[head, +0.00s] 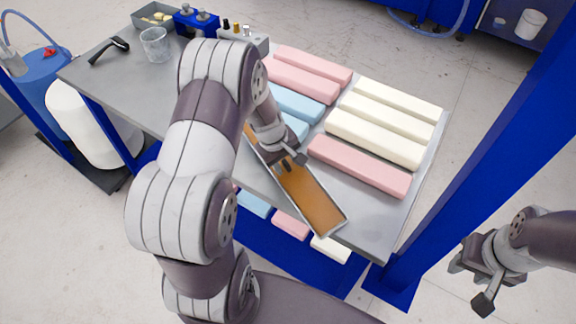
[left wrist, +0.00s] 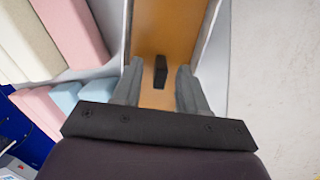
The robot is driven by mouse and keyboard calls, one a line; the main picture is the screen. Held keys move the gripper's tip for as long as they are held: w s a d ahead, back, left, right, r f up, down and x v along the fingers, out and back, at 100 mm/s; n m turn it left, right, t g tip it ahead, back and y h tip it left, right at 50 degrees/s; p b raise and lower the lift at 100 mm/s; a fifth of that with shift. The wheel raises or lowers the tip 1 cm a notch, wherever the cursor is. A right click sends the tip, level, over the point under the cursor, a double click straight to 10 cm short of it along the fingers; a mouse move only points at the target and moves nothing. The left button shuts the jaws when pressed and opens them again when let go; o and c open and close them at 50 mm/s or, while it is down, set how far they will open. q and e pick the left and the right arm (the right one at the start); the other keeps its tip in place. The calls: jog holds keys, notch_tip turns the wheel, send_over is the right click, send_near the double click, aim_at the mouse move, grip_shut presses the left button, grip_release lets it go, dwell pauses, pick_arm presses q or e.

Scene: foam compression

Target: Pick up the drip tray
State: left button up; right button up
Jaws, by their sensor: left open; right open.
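The drip tray (head: 311,198) is a long shallow metal tray with an orange-brown inside, lying at an angle along the near edge of the table. Its upper end is hidden behind my left arm. My left gripper (head: 291,164) is open over the tray. In the left wrist view the tray (left wrist: 182,30) runs between and beyond the open fingers (left wrist: 160,88), and a small black block (left wrist: 160,72) shows on it between the fingertips. I cannot tell whether the fingers touch the tray. My right gripper (head: 471,285) is open and empty, off the table at the lower right.
On the grey table (head: 376,218), pink (head: 358,166), cream (head: 374,137) and blue foam blocks (head: 296,103) lie beside the tray. A clear beaker (head: 155,45) and a black-handled tool (head: 109,51) are at the far left. A blue post (head: 480,150) stands between the table and my right arm.

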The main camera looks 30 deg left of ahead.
pick_arm(q)
jog(key=shift+w+f, duration=0.15)
jog(key=shift+f, duration=0.25)
jog(key=shift+r, duration=0.1)
grip_shut()
jog(key=shift+r, duration=0.1)
